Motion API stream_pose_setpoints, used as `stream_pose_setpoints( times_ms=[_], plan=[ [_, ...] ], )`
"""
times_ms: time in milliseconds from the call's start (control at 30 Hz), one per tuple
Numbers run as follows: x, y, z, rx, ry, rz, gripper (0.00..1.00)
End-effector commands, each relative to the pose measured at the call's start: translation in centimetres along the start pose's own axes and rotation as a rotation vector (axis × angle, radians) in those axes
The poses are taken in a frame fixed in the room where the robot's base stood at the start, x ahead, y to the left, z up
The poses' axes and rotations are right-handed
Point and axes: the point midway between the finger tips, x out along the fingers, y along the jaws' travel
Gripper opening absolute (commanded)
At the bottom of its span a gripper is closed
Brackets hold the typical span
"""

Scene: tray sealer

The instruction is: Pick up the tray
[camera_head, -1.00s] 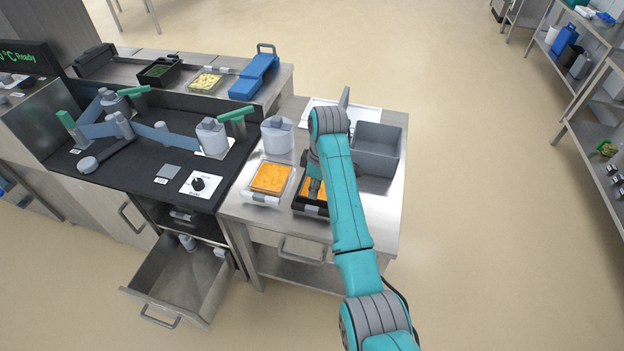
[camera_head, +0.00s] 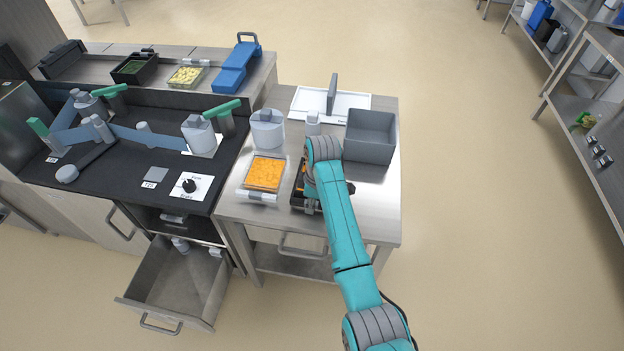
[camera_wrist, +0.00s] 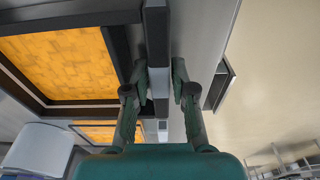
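A black tray (camera_head: 297,200) with orange food stands near the front edge of the steel table, mostly hidden behind my arm in the head view. In the wrist view its dark rim (camera_wrist: 122,50) and orange filling fill the upper left. My gripper (camera_wrist: 160,75) is at the tray's side. Its two green fingers lie on either side of a grey and black bar (camera_wrist: 158,52) beside the tray. The fingers look very close to the bar, but I cannot tell whether they press on it. The head view hides the fingertips.
A clear tray of orange food (camera_head: 265,172) stands just left. A grey bin (camera_head: 370,136), a white container (camera_head: 267,128) and a white board (camera_head: 305,99) are behind. An open drawer (camera_head: 180,283) juts out at lower left.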

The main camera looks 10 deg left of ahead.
Motion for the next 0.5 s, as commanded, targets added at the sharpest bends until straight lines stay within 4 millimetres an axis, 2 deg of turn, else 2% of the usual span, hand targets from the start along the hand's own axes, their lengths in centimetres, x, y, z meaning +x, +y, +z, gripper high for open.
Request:
stream_pose_setpoints(
  times_ms=[200,233,300,333,500],
  plan=[
    [0.22,-0.04,0.15,0.0,0.0,0.001,0.25],
    [0.22,-0.04,0.15,0.0,0.0,0.001,0.23],
    [0.21,-0.04,0.14,0.0,0.0,0.001,0.05],
    [0.21,-0.04,0.14,0.0,0.0,0.001,0.0],
    [0.17,-0.02,0.12,0.0,0.001,0.002,0.0]
  ],
)
